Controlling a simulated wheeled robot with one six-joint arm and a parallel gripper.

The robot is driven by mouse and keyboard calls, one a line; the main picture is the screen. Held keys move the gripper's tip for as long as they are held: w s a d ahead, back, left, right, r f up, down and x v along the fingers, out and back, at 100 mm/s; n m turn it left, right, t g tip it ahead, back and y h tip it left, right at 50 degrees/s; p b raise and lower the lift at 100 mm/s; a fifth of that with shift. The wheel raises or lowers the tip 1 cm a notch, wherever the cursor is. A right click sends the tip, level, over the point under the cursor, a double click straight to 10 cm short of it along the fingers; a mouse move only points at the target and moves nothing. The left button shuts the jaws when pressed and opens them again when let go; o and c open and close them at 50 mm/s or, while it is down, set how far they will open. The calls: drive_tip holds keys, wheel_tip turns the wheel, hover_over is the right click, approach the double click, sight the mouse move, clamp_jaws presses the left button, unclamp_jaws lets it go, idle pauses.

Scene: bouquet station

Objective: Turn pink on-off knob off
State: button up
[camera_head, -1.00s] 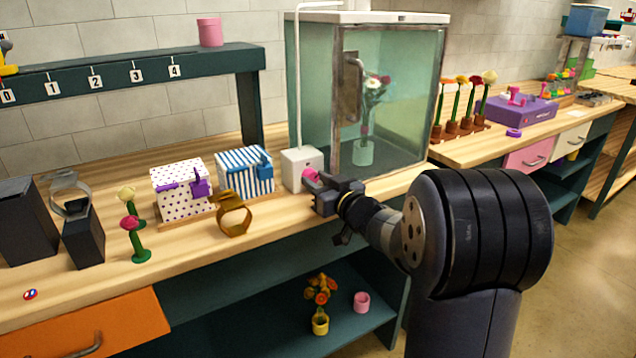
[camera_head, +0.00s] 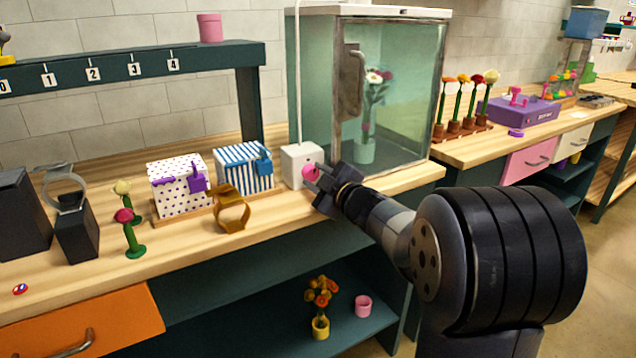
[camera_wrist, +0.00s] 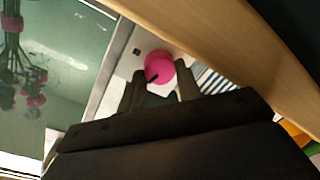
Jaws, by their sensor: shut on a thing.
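The pink on-off knob (camera_head: 310,172) sits on the front of a white box (camera_head: 296,160) at the left of the glass cabinet. My gripper (camera_head: 318,178) is at the knob, coming from the right, and is shut on it. In the wrist view the round pink knob (camera_wrist: 160,66) shows at the fingertips, with a dark pointer mark pointing down and left. One finger (camera_wrist: 138,88) lies to its left and the other to its right. The fingers hide part of the knob in the head view.
The glass cabinet (camera_head: 400,95) with a vase of flowers inside stands just behind my gripper. The counter's front edge runs below my arm.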

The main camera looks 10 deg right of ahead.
drive_tip(key=shift+f+n+b, duration=0.1)
drive_tip(key=shift+n+b, duration=0.45)
drive_tip(key=shift+n, duration=0.65)
drive_tip(key=o, duration=0.7)
drive_tip(key=shift+s, duration=0.1)
drive_tip(key=shift+s+d, duration=0.1)
drive_tip(key=shift+s, duration=0.15)
drive_tip(key=p+v, duration=0.1)
drive_tip(key=v, duration=0.9)
